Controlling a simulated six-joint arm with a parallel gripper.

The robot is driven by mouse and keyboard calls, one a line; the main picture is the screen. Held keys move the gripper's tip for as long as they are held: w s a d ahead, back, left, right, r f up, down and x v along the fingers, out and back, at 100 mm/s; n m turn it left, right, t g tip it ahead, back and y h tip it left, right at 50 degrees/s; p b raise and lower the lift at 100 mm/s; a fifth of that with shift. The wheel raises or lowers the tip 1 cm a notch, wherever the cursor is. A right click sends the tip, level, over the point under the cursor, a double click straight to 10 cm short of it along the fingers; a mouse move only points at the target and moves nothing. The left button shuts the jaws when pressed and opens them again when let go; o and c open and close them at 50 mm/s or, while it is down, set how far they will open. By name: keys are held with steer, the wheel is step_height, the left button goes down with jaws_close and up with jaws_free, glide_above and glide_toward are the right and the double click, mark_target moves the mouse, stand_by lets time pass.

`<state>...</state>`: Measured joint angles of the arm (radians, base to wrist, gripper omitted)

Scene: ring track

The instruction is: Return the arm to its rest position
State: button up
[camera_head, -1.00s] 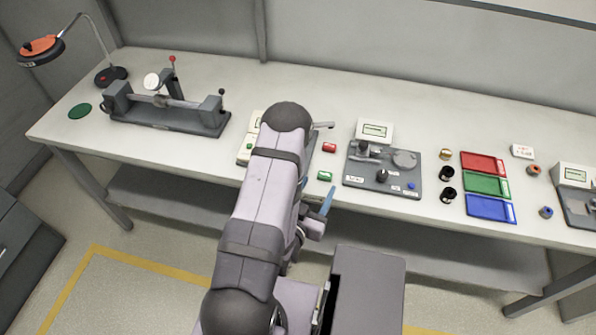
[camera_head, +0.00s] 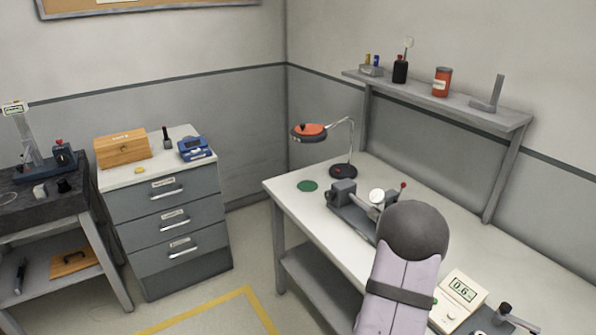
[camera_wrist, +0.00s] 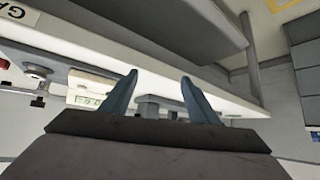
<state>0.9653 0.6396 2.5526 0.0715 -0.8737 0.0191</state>
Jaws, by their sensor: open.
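My gripper (camera_wrist: 158,92) shows in the wrist view with its two blue fingers spread apart and nothing between them. Past the fingers, the wrist view shows the bench edge tilted, with a pale device with a green display (camera_wrist: 88,101) beyond the left finger. In the head view my arm rises at the lower right in front of the bench (camera_head: 312,219); my gripper is out of that view.
A bench-centre fixture (camera_head: 352,212), a red lamp (camera_head: 310,131), a green disc (camera_head: 307,186) and a display unit (camera_head: 461,291) stand on the bench. A drawer cabinet (camera_head: 168,222) stands left, with open floor between. A wall shelf (camera_head: 440,98) holds bottles.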

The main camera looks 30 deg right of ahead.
steer(key=w+a+n+y, duration=0.3)
steer(key=w+a, duration=0.3)
steer(key=a, duration=0.2)
steer(key=a+r+n+g+y+b, duration=0.1)
steer(key=a+r+n+y, duration=0.15)
steer(key=a, duration=0.75)
steer(key=a+r+n+g+y+b, duration=0.1)
steer(key=a+r+n+y, duration=0.15)
steer(key=a, duration=0.65)
steer(key=s+a+r+n+g, duration=0.3)
steer(key=s+a+n, duration=0.1)
steer(key=s+a, duration=0.25)
step_height(320, 180, up, 18)
steer(key=p, duration=1.9)
steer(key=f+b, duration=0.1)
steer(key=b, duration=0.1)
steer(key=f+b, duration=0.2)
steer(key=a+f+b, duration=0.1)
steer(key=f, duration=0.1)
steer(key=shift+w+b, duration=0.2)
steer(key=shift+b, duration=0.2)
